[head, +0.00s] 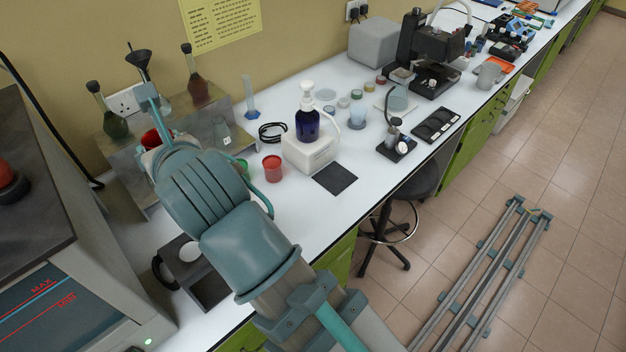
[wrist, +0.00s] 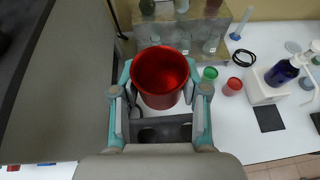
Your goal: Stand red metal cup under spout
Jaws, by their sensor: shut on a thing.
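The red metal cup (wrist: 162,76) sits between the two fingers of my gripper (wrist: 160,90) in the wrist view, its open mouth toward the camera. The gripper is shut on it, and the cup is held above the bench. In the head view the cup (head: 151,138) shows partly behind my arm, near the metal rack at the left. A dark bottle with a white pump top (head: 307,108) stands on a white block to the right, apart from the cup. I cannot tell which spout the task names.
A metal rack (wrist: 223,55) with flasks stands by the wall. A smaller red cup (head: 272,168) and a green one (wrist: 210,73) stand on the bench. A dark open block (head: 208,287) lies below my arm. A large grey machine (head: 60,240) bounds the left.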

